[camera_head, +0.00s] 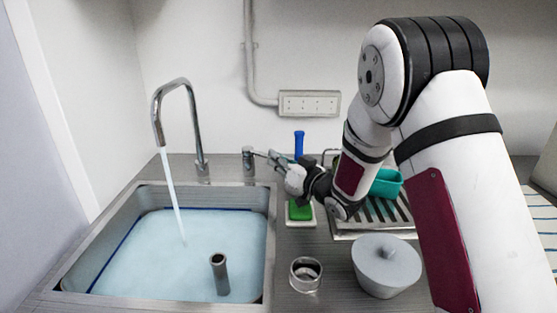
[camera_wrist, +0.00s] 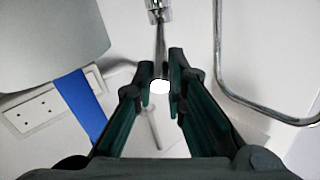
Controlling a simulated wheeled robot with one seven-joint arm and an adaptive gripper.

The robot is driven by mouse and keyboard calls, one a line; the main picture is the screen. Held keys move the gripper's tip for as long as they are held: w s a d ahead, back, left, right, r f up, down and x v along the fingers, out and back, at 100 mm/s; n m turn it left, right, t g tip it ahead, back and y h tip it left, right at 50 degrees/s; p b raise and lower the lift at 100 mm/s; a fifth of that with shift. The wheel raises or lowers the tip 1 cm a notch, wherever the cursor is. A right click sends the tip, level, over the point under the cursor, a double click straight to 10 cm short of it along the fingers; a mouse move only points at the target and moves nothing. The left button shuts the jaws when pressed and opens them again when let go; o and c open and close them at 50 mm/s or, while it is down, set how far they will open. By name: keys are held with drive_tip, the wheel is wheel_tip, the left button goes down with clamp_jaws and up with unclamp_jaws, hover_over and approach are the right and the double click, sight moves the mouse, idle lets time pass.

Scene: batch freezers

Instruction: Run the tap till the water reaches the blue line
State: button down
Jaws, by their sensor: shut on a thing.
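The curved metal tap (camera_head: 187,120) stands behind the sink, and a stream of water (camera_head: 172,195) runs from its spout. The water (camera_head: 150,250) covers the sink floor. The blue line (camera_head: 115,247) shows along the left and back walls, and the water's edge lies at or very close to it; I cannot tell any small gap. My gripper (camera_head: 279,160) is right of the tap, shut on the tap lever (camera_head: 260,154). In the wrist view, the lever (camera_wrist: 160,45) runs between the fingers (camera_wrist: 160,78), its white end (camera_wrist: 160,87) between them.
An upright grey pipe (camera_head: 219,273) stands in the sink. A metal ring-shaped part (camera_head: 305,274) and a grey lidded bowl (camera_head: 386,265) sit on the front counter. A green sponge (camera_head: 300,210), a blue-handled tool (camera_head: 298,144) and a rack with a teal container (camera_head: 386,183) are near my arm.

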drive_tip(key=s+a+m+t+h+b, duration=0.1)
drive_tip(key=s+a+m+t+h, duration=0.2)
drive_tip(key=a+m+h, duration=0.5)
drive_tip(key=shift+s+a+h, duration=0.2)
drive_tip(key=shift+a+h, duration=1.05)
drive_tip(key=shift+h, duration=0.85)
drive_tip(key=c, duration=1.6)
unclamp_jaws()
drive_tip(key=shift+a, duration=0.1)
drive_tip(key=s+a, duration=0.1)
drive_tip(key=s, duration=1.1)
